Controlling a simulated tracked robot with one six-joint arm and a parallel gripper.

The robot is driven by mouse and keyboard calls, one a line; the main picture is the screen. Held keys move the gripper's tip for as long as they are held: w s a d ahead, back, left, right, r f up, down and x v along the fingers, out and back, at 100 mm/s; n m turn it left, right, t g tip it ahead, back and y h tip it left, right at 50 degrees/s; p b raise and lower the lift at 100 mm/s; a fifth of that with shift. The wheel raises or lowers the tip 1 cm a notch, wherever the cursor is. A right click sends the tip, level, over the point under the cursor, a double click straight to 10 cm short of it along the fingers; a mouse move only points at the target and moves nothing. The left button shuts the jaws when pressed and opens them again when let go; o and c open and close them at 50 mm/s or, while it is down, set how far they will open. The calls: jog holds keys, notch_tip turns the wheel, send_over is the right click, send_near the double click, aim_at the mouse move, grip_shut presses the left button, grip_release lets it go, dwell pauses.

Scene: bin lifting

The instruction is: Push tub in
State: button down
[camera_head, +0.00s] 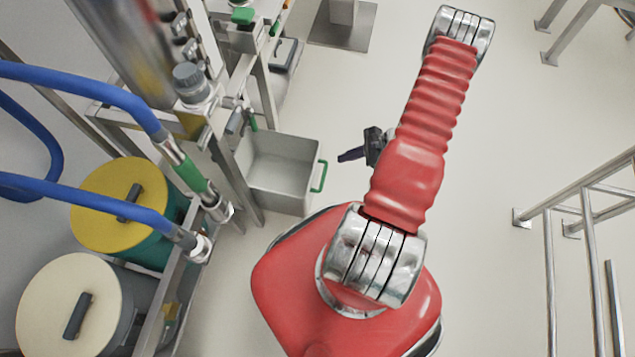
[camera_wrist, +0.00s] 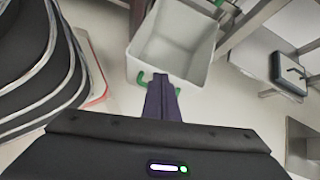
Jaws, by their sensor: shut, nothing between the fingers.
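The tub (camera_head: 280,172) is a grey open-topped box with a green handle on its right side. In the head view it stands on the floor at the left, partly under a metal frame, with its handle side towards open floor. It also shows in the wrist view (camera_wrist: 172,52), upper middle, and looks empty. My gripper (camera_head: 345,155) is just right of the tub in the head view, apart from the handle there. In the wrist view my gripper (camera_wrist: 163,82) is shut and empty, its fingers pointing at the tub and covering part of the handle.
The metal frame (camera_head: 240,150) has legs and pipes around the tub. Blue hoses (camera_head: 90,90) and yellow-lidded (camera_head: 120,205) and cream-lidded drums (camera_head: 70,305) stand left. Metal rails (camera_head: 590,195) stand right; the middle floor is clear.

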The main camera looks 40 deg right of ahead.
jog(key=s+a+f+m+t, duration=0.1)
jog(key=s+f+m, duration=0.2)
jog(key=f, duration=0.6)
jog(key=shift+s+h, duration=0.3)
jog(key=shift+s, duration=0.65)
jog(key=shift+a, duration=0.1)
send_over(319, 189)
jog(key=shift+f, duration=3.35)
